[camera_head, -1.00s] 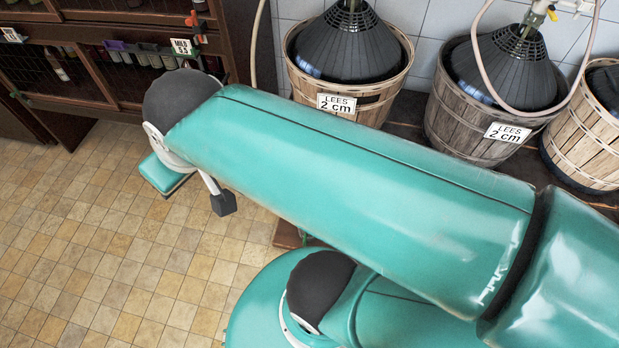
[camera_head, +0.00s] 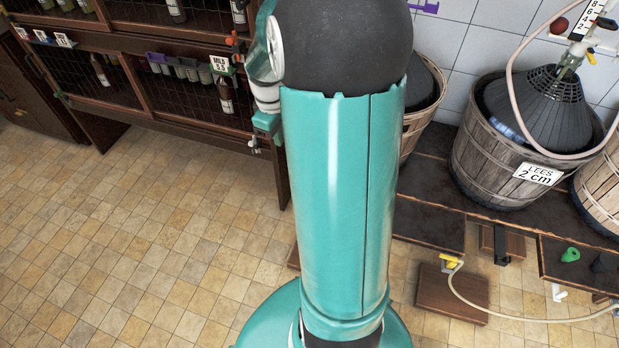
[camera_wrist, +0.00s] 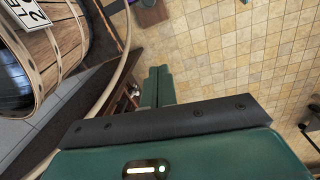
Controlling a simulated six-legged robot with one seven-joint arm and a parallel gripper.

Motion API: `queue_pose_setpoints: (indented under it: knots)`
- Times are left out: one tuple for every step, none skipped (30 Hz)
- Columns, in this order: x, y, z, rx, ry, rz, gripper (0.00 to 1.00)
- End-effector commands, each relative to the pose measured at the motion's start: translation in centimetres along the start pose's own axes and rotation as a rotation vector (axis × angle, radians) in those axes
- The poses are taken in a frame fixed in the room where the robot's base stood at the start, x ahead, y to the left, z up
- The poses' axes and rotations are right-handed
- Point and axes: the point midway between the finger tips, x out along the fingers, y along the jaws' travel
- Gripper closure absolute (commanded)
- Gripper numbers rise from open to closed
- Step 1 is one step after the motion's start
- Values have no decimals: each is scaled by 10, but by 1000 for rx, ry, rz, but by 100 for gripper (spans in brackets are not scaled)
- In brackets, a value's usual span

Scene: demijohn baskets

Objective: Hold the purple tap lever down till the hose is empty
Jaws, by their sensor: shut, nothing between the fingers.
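A small purple piece (camera_head: 425,7) shows at the top of the head view against the white wall tiles. It may be the tap lever, but most of what it belongs to is hidden or out of frame. A small purple edge also shows at the top of the wrist view (camera_wrist: 130,2). My gripper (camera_wrist: 160,72) shows in the wrist view as two green fingers shut together with nothing between them. A pale hose (camera_wrist: 131,62) runs close beside it on the left. How full the hose is cannot be seen. My arm covers the middle of the head view.
A basketed demijohn (camera_head: 545,110) labelled "LEES 2 cm" stands on a dark bench (camera_head: 430,215). A yellow-levered tap (camera_head: 450,261) on a hose rests by a wooden block (camera_head: 452,292). Caged bottle shelves (camera_head: 175,80) stand at the left. The tiled floor (camera_head: 130,230) is open.

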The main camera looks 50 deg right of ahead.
Motion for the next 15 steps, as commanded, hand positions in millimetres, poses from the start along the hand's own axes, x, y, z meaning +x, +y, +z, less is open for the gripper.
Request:
queue_pose_setpoints:
  knots:
    - [23, 17, 8, -6, -18, -33, 100]
    - [34, 26, 12, -15, -25, -49, 100]
    - [50, 37, 18, -28, -33, -70, 100]
    - [63, 45, 23, -38, -38, -88, 100]
    - [75, 53, 28, -47, -41, -105, 100]
    - [92, 62, 36, -59, -43, -130, 100]
    - [105, 70, 42, -66, -43, -148, 100]
    - [119, 76, 48, -74, -43, -167, 100]
    - [136, 83, 57, -86, -40, -191, 100]
    - [149, 88, 64, -93, -37, -208, 100]
    - [161, 93, 70, -100, -33, -225, 100]
    - [175, 98, 78, -109, -26, -245, 100]
    - [186, 100, 84, -115, -21, -259, 100]
    - [195, 103, 89, -120, -15, -271, 100]
    - [205, 105, 94, -127, -8, -284, 100]
